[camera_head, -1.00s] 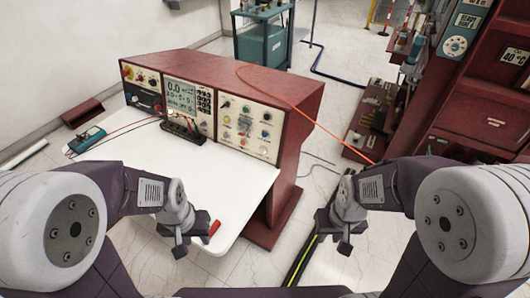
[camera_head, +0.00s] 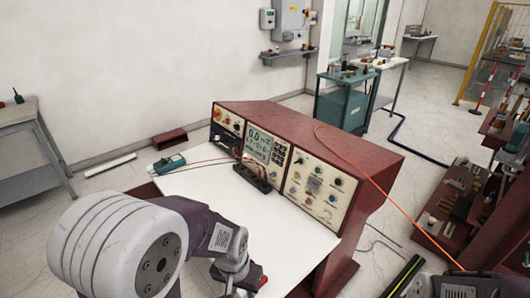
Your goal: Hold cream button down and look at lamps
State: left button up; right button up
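The red test console (camera_head: 375,155) stands at the back of the white table (camera_head: 205,185). Its right front panel (camera_head: 318,187) carries several small coloured buttons, knobs or lamps. A pale square part (camera_head: 313,184) sits mid-panel; I cannot tell whether it is the cream button, nor which parts are lamps or lit. My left gripper (camera_head: 226,284) is at the bottom edge, near the table's front, well short of the panel. It is partly cut off, and its opening is unclear. My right gripper is out of view; only part of my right arm shows at bottom right.
A meter display (camera_head: 258,146) reads about 0.0. A black device (camera_head: 253,176) and a teal meter (camera_head: 168,163) with leads lie on the table. A red object (camera_head: 262,282) is beside my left gripper.

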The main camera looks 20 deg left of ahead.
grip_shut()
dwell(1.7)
